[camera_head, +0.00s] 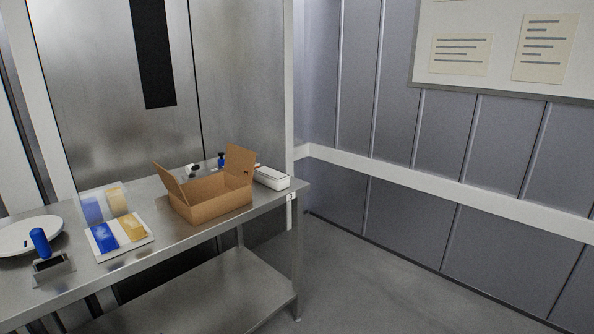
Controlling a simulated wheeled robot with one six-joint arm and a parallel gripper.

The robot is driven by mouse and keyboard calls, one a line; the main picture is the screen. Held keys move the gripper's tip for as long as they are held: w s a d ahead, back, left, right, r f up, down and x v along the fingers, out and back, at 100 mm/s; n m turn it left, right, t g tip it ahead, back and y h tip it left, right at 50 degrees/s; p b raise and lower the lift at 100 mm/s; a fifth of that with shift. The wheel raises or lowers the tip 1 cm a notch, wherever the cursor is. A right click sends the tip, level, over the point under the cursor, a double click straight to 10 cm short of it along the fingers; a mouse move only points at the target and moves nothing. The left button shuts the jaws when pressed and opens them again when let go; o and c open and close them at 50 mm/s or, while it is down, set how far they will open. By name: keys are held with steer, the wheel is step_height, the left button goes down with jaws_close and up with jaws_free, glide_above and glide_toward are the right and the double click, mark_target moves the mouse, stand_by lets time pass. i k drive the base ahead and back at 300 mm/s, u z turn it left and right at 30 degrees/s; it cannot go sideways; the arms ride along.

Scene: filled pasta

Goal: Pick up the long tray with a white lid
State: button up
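A long, low white tray with a white top (272,178) lies at the far right end of the steel table, just right of the open cardboard box. It fits the tray with a white lid, and its left end is partly hidden behind the box flap. My gripper is not in view.
The steel table (179,246) has a lower shelf. On it stand an open cardboard box (212,199), a white tray with blue and yellow contents (147,240), a white round plate (17,239) and a blue-handled item (40,241). Small blue and white items stand behind the box. Floor at right is clear.

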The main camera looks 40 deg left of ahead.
mark_target(278, 181)
steer(key=u, duration=0.35)
steer(key=i, duration=1.1)
steer(key=u, duration=1.5)
steer(key=i, duration=1)
steer(key=u, duration=0.75)
steer(key=i, duration=0.55)
